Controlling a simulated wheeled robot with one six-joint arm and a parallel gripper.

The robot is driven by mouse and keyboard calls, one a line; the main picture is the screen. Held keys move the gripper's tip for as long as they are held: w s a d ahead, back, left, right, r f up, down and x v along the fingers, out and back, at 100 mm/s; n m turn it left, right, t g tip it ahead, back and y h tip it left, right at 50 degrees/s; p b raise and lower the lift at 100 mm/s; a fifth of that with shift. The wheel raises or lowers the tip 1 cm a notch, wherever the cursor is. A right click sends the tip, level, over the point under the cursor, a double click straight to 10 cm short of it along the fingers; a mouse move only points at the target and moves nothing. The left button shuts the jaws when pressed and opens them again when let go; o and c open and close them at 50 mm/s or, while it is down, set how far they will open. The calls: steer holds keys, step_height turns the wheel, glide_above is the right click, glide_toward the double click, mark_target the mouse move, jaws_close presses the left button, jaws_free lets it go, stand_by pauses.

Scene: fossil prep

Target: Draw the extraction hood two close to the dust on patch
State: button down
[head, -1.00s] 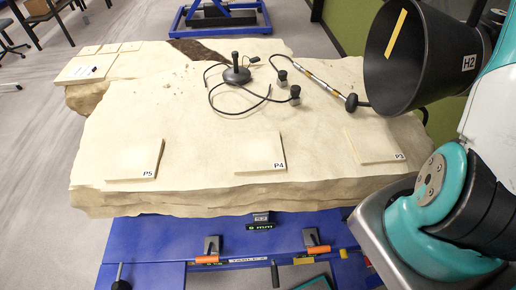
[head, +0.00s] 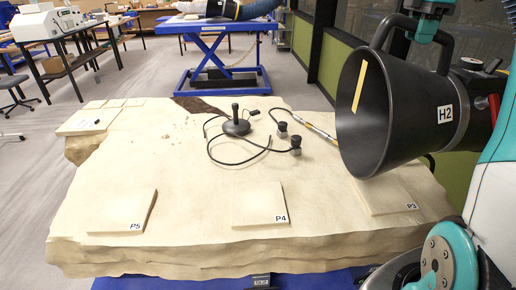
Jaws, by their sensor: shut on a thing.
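The extraction hood H2 (head: 375,115) is a black cone with a yellow strip inside. It hangs at the right, in the air over the right part of the stone slab, its open mouth facing left. My gripper (head: 424,32) is at the top right, shut on the hood's handle (head: 391,28). The raised patches P5 (head: 122,209), P4 (head: 260,203) and P3 (head: 385,198) lie along the slab's front. The hood is above and behind P3 in the picture and partly covers it. I cannot make out clear dust on any patch.
The pale stone slab (head: 200,175) carries a black stand (head: 236,124) with cables, small black-topped pieces (head: 295,146) and a rod (head: 318,131). A blue lift table (head: 222,70) stands behind. Open floor lies at the left. A green-panelled wall (head: 352,50) is close behind the hood.

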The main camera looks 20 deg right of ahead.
mark_target(384, 35)
steer(key=shift+s+a, duration=0.15)
steer(key=shift+a, duration=1.3)
steer(key=shift+a+b, duration=0.1)
steer(key=shift+b, duration=0.2)
steer(key=a, duration=0.3)
steer(key=a+b, duration=0.1)
steer(key=a, duration=0.2)
steer(key=a+b, duration=0.1)
steer(key=a, duration=0.2)
steer(key=shift+s+a, duration=0.15)
steer(key=shift+s, duration=0.25)
steer(key=shift+f, duration=0.1)
